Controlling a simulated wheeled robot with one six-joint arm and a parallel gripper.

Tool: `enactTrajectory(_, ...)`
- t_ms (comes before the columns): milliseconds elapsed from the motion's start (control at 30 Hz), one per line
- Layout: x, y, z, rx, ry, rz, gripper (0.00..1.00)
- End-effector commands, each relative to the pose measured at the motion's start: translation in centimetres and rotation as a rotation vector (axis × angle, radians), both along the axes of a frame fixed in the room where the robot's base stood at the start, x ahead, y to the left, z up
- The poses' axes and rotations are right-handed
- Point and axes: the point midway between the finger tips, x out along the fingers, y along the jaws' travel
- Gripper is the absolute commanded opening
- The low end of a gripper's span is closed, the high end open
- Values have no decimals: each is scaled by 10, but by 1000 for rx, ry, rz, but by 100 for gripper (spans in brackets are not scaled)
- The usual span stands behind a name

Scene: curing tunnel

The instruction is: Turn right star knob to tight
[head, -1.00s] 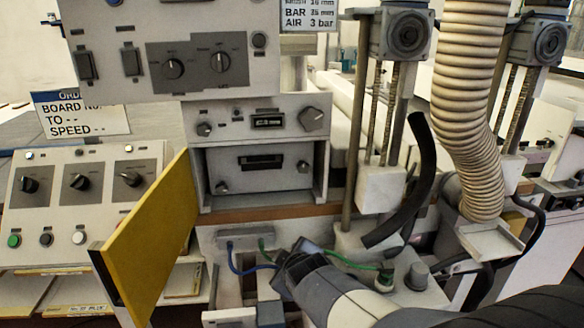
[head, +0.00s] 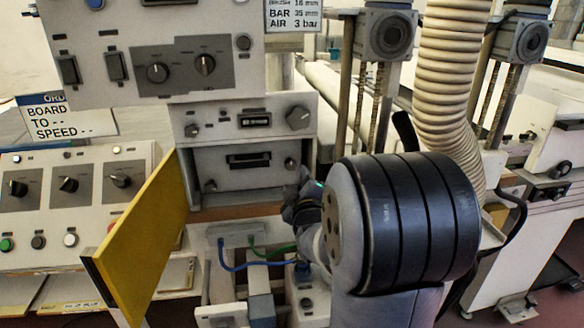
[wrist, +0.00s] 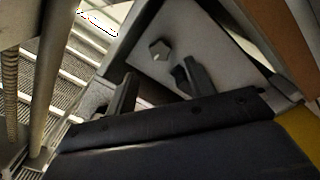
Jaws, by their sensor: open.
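The right star knob (head: 291,163) is a small dark knob at the right of the lower white panel (head: 265,178) in the head view. In the wrist view, which is strongly rolled, a small many-sided knob (wrist: 159,50), likely the same one, stands on a pale plate. My gripper (head: 303,194) is just below and right of the knob in the head view, partly hidden by my wrist. In the wrist view its two fingers (wrist: 158,86) are apart and nothing is between their tips. The knob lies beyond them, apart from both. Its tight or loose state cannot be told.
A yellow door (head: 148,240) stands open at the left of the panel. Blue and green hoses (head: 246,263) run below it. A ribbed duct (head: 450,90) and screw columns (head: 376,90) stand to the right. A brown ledge (head: 235,211) runs under the panel.

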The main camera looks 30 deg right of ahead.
Motion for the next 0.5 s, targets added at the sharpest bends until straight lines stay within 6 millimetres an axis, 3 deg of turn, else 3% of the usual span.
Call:
enactTrajectory(200,35,-10,1,0,2,1,51)
enactTrajectory(500,62,-17,0,0,1,1,51)
